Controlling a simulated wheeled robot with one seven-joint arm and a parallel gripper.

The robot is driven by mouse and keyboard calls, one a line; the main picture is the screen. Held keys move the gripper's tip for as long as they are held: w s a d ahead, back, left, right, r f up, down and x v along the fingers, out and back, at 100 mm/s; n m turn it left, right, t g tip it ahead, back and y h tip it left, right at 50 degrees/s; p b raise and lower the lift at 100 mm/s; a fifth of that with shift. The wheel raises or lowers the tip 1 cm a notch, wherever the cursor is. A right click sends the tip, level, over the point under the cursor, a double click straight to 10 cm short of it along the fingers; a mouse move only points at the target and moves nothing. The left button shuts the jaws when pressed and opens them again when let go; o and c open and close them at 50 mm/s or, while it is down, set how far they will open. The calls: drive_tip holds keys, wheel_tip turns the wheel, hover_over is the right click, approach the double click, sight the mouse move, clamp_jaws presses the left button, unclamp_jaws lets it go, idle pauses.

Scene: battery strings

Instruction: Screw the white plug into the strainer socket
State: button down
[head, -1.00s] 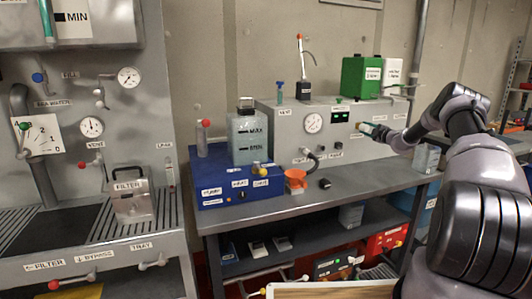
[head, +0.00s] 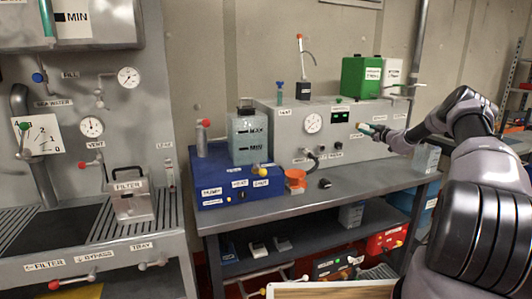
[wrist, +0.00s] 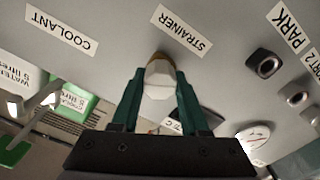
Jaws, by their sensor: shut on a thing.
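The white plug (wrist: 160,80) is between the two green fingers of my gripper (wrist: 158,92), which is shut on it. In the wrist view the plug's far end meets a brownish ring, the strainer socket (wrist: 158,56), in the grey panel beside the STRAINER label (wrist: 182,30). The plug points at the panel and looks lined up with the socket. How deep it sits is hidden. In the head view my gripper (head: 379,132) is at the right part of the grey panel box (head: 345,147), and the plug is too small to make out well.
The wrist view shows a COOLANT label (wrist: 61,30) on one side and a dark port (wrist: 264,63) near the PARK label (wrist: 290,28). In the head view a green container (head: 361,77) stands on top of the box. The grey bench (head: 340,185) below has clear room.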

drive_tip(key=shift+m, duration=0.4)
drive_tip(key=shift+c, duration=1.7)
unclamp_jaws()
drive_tip(key=shift+v, duration=2.55)
